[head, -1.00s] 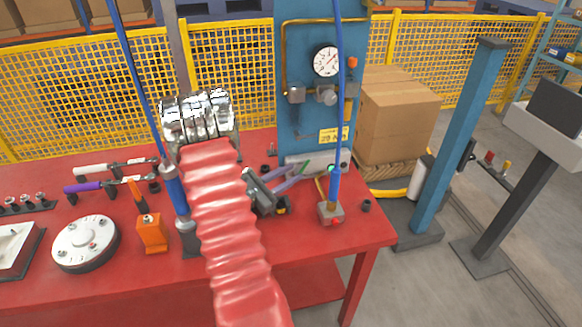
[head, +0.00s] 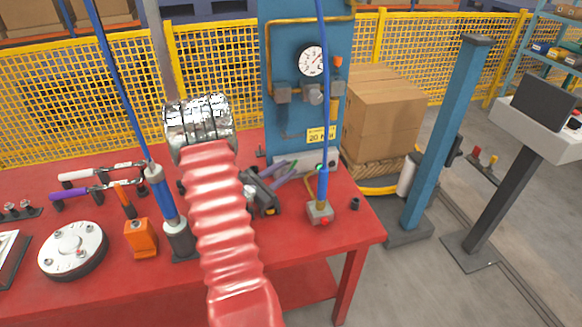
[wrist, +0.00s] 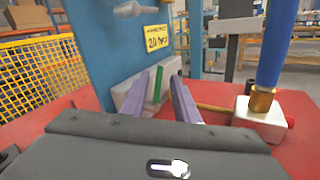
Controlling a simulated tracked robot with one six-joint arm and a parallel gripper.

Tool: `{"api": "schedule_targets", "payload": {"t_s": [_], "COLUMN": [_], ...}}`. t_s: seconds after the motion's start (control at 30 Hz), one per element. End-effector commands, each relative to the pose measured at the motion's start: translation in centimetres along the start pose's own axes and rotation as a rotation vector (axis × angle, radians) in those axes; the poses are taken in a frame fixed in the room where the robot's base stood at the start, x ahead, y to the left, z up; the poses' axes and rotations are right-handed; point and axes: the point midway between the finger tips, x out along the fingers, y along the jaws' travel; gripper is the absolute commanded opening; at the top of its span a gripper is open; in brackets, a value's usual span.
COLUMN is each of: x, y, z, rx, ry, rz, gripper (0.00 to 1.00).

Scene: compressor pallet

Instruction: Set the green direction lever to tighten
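The green direction lever (wrist: 157,84) stands upright against a pale grey housing (wrist: 128,94) at the foot of the blue panel in the wrist view. My gripper (wrist: 163,92) has its two purple fingers apart, one on each side of the lever, with gaps visible between them and the lever. In the head view the gripper (head: 288,172) reaches to the housing (head: 307,160) beneath the panel. The lever is small there, a green bit (head: 294,164) near the fingertips. Whether the fingers reach fully past the lever is hard to tell.
The blue panel (head: 290,115) rises behind, with a gauge (head: 312,61). Another blue tool (head: 167,198) and an orange block (head: 141,238) stand left on the red bench (head: 110,268).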

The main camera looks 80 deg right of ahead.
Motion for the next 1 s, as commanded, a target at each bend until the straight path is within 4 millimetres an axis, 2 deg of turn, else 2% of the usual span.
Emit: {"api": "schedule_targets", "payload": {"t_s": [0.1,0.23,0.6,1.0], "x": [1.7,2.9,3.5,3.5], "y": [-0.1,-0.1,-0.1,-0.1], "z": [0.1,0.0,0.0,0.0], "rx": [0.001,0.0,0.0,0.0], "ry": [-0.002,0.0,0.0,-0.001], "rz": [-0.003,-0.002,-0.001,-0.002], "gripper": [0.28,0.28,0.28,0.0]}}
